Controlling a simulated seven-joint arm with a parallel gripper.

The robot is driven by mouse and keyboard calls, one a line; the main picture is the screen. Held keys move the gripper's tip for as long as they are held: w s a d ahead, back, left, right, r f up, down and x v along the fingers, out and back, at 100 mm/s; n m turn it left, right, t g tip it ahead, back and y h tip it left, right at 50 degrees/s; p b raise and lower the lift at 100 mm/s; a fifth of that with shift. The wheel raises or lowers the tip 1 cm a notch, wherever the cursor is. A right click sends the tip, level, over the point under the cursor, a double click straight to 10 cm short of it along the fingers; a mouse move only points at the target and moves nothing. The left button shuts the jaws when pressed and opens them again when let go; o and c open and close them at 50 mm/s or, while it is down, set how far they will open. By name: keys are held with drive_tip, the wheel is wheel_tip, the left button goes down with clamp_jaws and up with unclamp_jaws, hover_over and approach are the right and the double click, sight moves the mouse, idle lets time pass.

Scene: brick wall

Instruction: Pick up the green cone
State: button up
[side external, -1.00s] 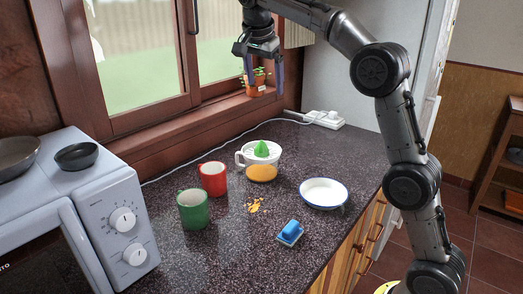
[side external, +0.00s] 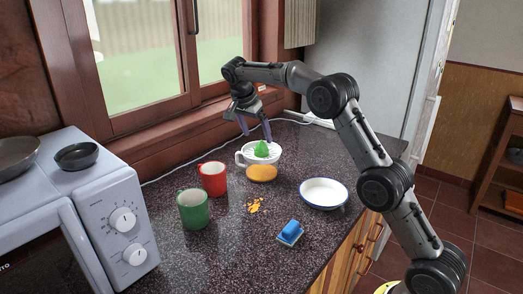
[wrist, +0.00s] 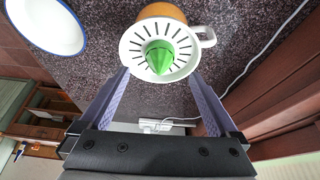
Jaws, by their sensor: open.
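The green cone (side external: 262,149) sits point up in the middle of a white slotted juicer top (side external: 248,157), above a cup of orange liquid (side external: 262,173). In the wrist view the green cone (wrist: 160,57) lies ahead of my fingertips, near the middle between them. My gripper (side external: 256,131) is open and empty, just above and behind the juicer, with its fingers pointing down. In the wrist view both fingers of my gripper (wrist: 158,80) are spread wide, one on each side of the juicer's near rim. I cannot tell whether they touch the rim.
A red mug (side external: 212,179) and a green mug (side external: 193,209) stand left of the juicer. A white bowl (side external: 324,194) is at the right. Orange bits (side external: 254,206) and a blue sponge (side external: 290,232) lie in front. A power strip (wrist: 165,127) and window frame are behind.

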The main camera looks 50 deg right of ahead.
sight(259, 144)
drive_tip(key=shift+x, duration=2.95)
drive_tip(key=shift+a, duration=0.15)
drive_tip(key=shift+c, duration=0.2)
drive_tip(key=c, duration=1.4)
